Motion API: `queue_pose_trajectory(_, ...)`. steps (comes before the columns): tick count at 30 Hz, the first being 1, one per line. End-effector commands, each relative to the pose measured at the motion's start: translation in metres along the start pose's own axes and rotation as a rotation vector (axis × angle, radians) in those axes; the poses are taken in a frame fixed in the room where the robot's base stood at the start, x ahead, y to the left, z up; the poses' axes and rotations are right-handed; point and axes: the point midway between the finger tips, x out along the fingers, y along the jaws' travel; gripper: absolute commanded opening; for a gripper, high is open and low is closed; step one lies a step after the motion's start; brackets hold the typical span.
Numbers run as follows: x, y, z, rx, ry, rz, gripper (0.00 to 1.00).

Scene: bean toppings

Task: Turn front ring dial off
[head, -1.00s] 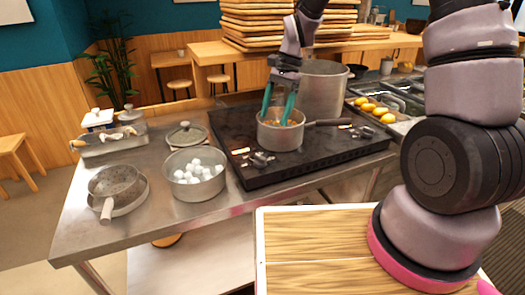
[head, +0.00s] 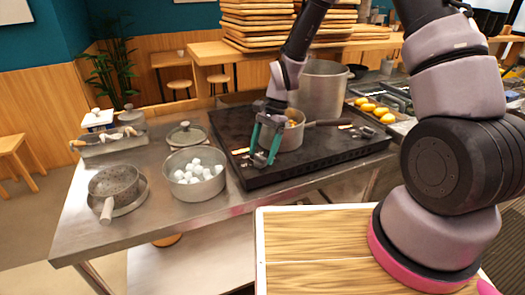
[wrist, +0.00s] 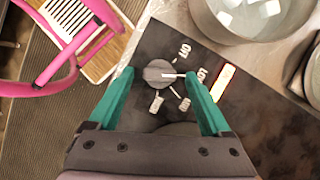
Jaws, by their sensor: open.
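A round dark grey dial (wrist: 160,73) sits on the black stove panel (wrist: 205,45) in the wrist view. A white pointer line runs from its middle towards the right, and pale markings surround it. My gripper (wrist: 158,76) is open, with one green finger on each side of the dial; I cannot tell whether either finger touches it. In the head view my gripper (head: 263,157) points down at the front left corner of the stove (head: 325,155), and its fingers largely hide the dial there. A second dial (head: 364,132) sits further right on the stove's front.
A saucepan (head: 289,138) with orange food stands just behind my gripper, its handle pointing right. A tall pot (head: 322,90) stands behind it. A pot of white cubes (head: 195,187) is close on the left. The steel counter's front edge (head: 150,232) is clear.

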Motion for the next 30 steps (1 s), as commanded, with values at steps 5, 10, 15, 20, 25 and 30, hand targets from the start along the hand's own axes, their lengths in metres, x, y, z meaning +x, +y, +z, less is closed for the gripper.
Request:
queue_pose_trajectory(5, 0.0003, 0.0001, 0.0001, 0.0, 0.0, 0.0, 0.82)
queue_pose_trajectory(10, 0.0002, 0.0001, 0.0001, 0.0, 0.0, 0.0, 0.33)
queue_pose_trajectory(15, 0.0001, 0.0001, 0.0001, -0.001, 0.0, 0.001, 0.0)
queue_pose_trajectory(20, 0.0001, -0.0002, 0.0002, -0.017, 0.0, 0.008, 0.0)
queue_pose_trajectory(25, 0.0004, -0.0009, 0.0004, -0.078, 0.0, 0.033, 0.0)
queue_pose_trajectory(30, 0.0006, -0.0023, 0.0006, -0.185, 0.0, 0.078, 0.0)
